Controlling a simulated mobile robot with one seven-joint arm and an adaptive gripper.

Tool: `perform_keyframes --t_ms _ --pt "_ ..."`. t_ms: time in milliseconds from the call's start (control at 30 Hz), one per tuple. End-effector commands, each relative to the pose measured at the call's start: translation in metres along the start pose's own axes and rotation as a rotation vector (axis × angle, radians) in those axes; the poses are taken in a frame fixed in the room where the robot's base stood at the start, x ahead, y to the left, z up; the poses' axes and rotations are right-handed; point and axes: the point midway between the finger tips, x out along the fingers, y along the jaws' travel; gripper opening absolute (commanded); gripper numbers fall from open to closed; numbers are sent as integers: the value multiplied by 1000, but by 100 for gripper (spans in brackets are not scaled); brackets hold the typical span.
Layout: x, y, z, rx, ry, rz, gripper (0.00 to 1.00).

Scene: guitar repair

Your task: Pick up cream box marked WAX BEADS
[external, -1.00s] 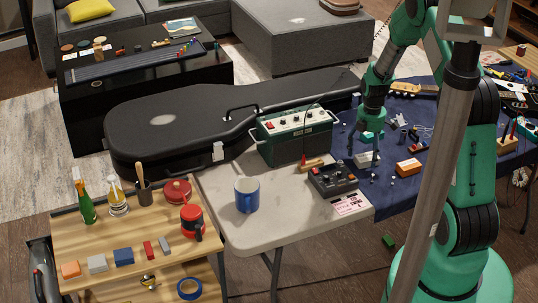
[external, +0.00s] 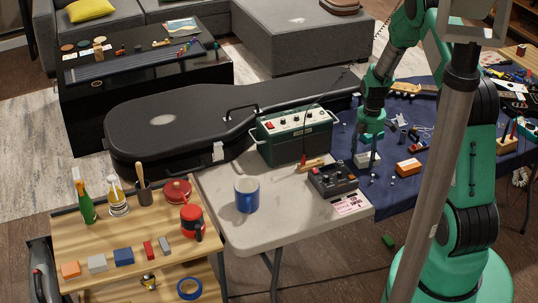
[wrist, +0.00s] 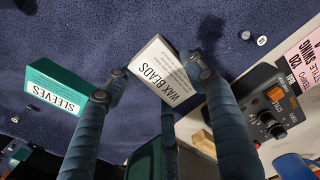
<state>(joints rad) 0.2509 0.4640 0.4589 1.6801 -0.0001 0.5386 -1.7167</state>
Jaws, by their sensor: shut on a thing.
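The cream box marked WAX BEADS (external: 366,160) is at the left end of the blue cloth in the external view. In the wrist view the box (wrist: 163,66) sits between my two fingers with its dark lettering showing. My gripper (wrist: 157,72) is shut on it, one finger at each side. In the external view my gripper (external: 367,155) reaches down over the box. The box appears to rest on the cloth; any small gap beneath it cannot be made out.
A teal box marked SLEEVES (wrist: 60,92) lies close by in the wrist view. An orange box (external: 408,167) lies to the right. A dark pedal device (external: 332,180) and a green amplifier (external: 295,134) stand to the left. Small parts lie about the blue cloth (external: 395,195).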

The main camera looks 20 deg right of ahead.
Motion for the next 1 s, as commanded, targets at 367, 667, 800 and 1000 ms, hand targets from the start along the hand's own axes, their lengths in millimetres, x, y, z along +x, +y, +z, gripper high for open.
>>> perform_keyframes --t_ms 367,667,800,1000 --pt "-3 0 0 0 0 1 28" --pt "-34 1 0 0 0 2 28" --pt "-57 1 0 0 0 3 28" --pt "-85 1 0 0 0 2 28"
